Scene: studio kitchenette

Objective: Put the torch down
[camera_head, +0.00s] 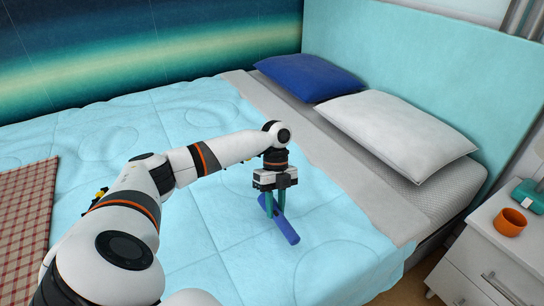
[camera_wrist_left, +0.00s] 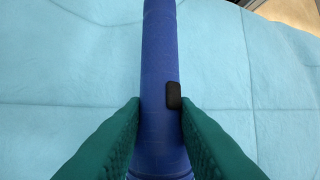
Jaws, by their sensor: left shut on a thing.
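The torch (camera_head: 286,227) is a blue cylinder, low over or on the light blue bed cover (camera_head: 200,250); I cannot tell whether it touches the cover. My left gripper (camera_head: 271,212) points down with its green fingers on either side of the torch, shut on it. In the left wrist view the torch (camera_wrist_left: 160,80) runs up the middle of the picture, with a black button (camera_wrist_left: 174,95) on its right side. The green fingers (camera_wrist_left: 160,120) press it from both sides. My right gripper is not in view.
A blue pillow (camera_head: 308,76) and a white pillow (camera_head: 398,136) lie by the headboard (camera_head: 430,70). A white nightstand (camera_head: 490,255) at the right holds an orange cup (camera_head: 510,222) and a teal object (camera_head: 528,197). A plaid blanket (camera_head: 25,205) lies at the left. The cover around the torch is clear.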

